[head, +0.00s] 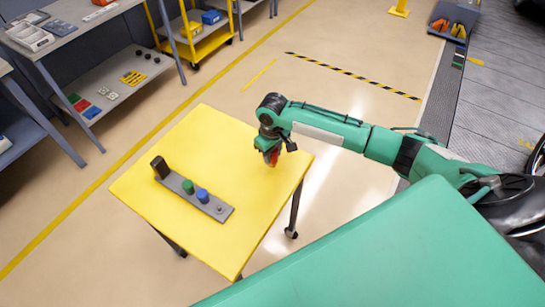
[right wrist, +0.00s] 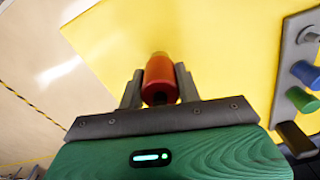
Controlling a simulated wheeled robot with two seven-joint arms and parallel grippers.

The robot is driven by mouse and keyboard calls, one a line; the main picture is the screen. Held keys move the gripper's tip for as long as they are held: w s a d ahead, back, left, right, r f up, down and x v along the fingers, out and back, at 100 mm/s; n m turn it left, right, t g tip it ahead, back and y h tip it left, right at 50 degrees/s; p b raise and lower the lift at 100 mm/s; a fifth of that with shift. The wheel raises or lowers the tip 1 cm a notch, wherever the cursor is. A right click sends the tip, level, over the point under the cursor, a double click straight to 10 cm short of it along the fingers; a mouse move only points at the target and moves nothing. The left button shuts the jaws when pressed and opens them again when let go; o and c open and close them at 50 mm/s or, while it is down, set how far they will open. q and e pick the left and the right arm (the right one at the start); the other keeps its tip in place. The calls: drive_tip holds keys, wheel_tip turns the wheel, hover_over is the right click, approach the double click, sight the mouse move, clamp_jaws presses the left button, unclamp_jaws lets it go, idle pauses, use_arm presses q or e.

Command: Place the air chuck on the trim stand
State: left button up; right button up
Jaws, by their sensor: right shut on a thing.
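The air chuck, a red-orange cylinder (right wrist: 159,78), is between the two fingers of my right gripper (right wrist: 159,88), which is shut on it. In the head view the air chuck (head: 272,158) shows as a small red shape under my right gripper (head: 270,149), over the right part of the yellow table. The trim stand, a grey bar (head: 174,183), lies on the table's left half, apart from the gripper. It carries a black block, a green cap, a blue cap and a small bare stub at its near right end. It also shows at the right wrist view's right edge (right wrist: 287,82). My left gripper is not in view.
The yellow table (head: 225,145) is bare between the stand and the gripper. Grey shelving (head: 110,85) with small parts stands at upper left, beside a yellow cart (head: 200,42). Open floor lies behind the table. A bin with orange items (head: 452,22) is at upper right.

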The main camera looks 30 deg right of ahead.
drive_tip(key=shift+f, duration=1.3)
drive_tip(key=shift+f, duration=0.1)
drive_tip(key=o, duration=0.8)
wheel_tip(320, 180, up, 11)
drive_tip(key=shift+f+b, duration=0.1)
drive_tip(key=shift+b, duration=0.85)
drive_tip(key=shift+r, duration=0.75)
